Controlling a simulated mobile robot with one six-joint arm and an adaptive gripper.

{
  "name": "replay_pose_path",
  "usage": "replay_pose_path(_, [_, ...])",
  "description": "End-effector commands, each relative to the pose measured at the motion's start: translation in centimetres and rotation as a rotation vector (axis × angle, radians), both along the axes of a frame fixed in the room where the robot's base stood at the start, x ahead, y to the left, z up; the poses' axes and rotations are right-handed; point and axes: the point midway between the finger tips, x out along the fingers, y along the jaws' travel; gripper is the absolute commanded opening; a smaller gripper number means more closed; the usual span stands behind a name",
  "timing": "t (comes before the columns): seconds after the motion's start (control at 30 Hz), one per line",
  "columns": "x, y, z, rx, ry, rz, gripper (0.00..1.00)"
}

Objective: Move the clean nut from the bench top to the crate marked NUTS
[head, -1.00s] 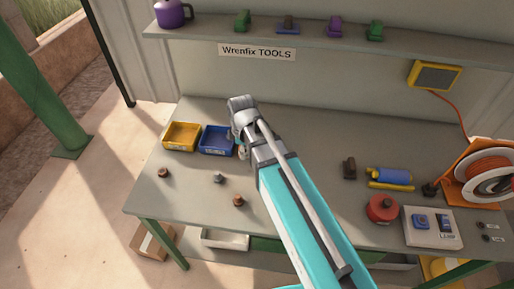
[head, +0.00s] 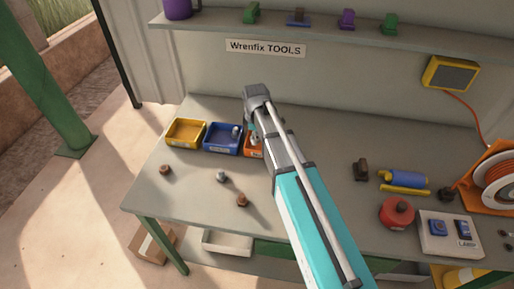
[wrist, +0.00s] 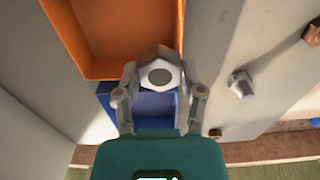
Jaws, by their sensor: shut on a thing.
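My gripper (wrist: 160,92) is shut on a grey hex nut (wrist: 160,75), its dark round hole facing the wrist camera. In the wrist view the nut overlaps the near edge of the orange crate (wrist: 101,72), with the blue crate (wrist: 155,104) below it. In the head view my arm partly covers the orange crate (head: 248,153); the blue crate (head: 222,152) is left of it and the yellow crate (head: 183,146) farther left. The crate labels are too small to read. The fingertips and held nut are unclear in the head view.
Another grey nut-like piece (head: 222,176) lies on the bench in front of the crates, with brown pieces (head: 165,170) (head: 242,200) on either side. A blue cylinder (head: 408,179) and a red round thing (head: 397,213) are at the right. A shelf (head: 330,35) runs above.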

Motion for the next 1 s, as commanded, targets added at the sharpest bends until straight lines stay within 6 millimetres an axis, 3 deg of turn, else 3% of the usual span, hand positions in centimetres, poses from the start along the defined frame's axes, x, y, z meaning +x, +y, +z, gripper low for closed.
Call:
replay_pose_path(0.03, [0.6, 0.0, -1.0, 0.0, 0.0, 0.0, 0.0])
replay_pose_path(0.2, [1.6, -0.2, -2.1, 0.0, 0.0, 0.001, 0.0])
replay_pose_path(0.77, [2.0, -0.2, -2.5, 0.0, 0.0, 0.002, 0.0])
replay_pose_path(1.0, [2.9, -0.3, -4.0, 0.0, 0.0, 0.002, 0.0])
